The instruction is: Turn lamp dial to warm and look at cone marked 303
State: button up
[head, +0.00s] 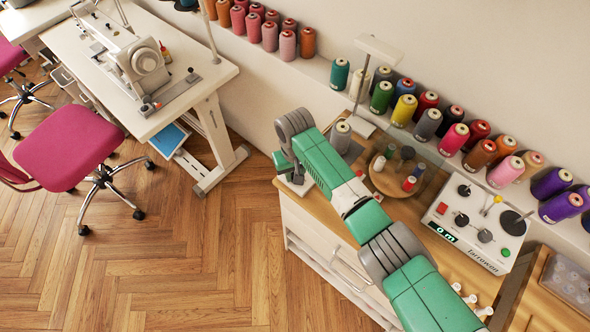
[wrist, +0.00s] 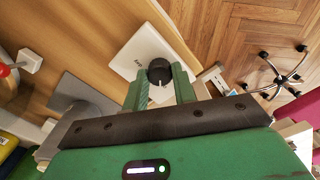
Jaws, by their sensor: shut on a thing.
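A black lamp dial (wrist: 159,70) with a white pointer line sits on a white control box (wrist: 140,52) in the wrist view. My gripper (wrist: 161,82) has its two green fingers on either side of the dial and is shut on it. In the head view my gripper (head: 297,178) is at the left end of the wooden worktop, over the white box, and the dial is hidden there. The lamp (head: 378,49) is a white head on a thin post. A grey cone (head: 340,137) stands below and left of it; I cannot read any number on it.
Several coloured thread cones (head: 403,111) line the shelf behind the worktop. A round wooden spool tray (head: 380,181) and a white console (head: 470,222) with knobs stand to the right. A sewing table (head: 150,65) and pink chair (head: 68,148) are at left.

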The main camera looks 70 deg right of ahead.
jog(key=m+p, duration=0.3)
jog(key=m, duration=0.1)
jog(key=shift+r, duration=0.15)
jog(key=shift+m+p, duration=0.85)
jog(key=shift+m, duration=1.85)
jog(key=o, duration=1)
notch_tip(320, 180, up, 8)
jog(key=shift+f+p, duration=0.2)
jog(key=shift+p, duration=1)
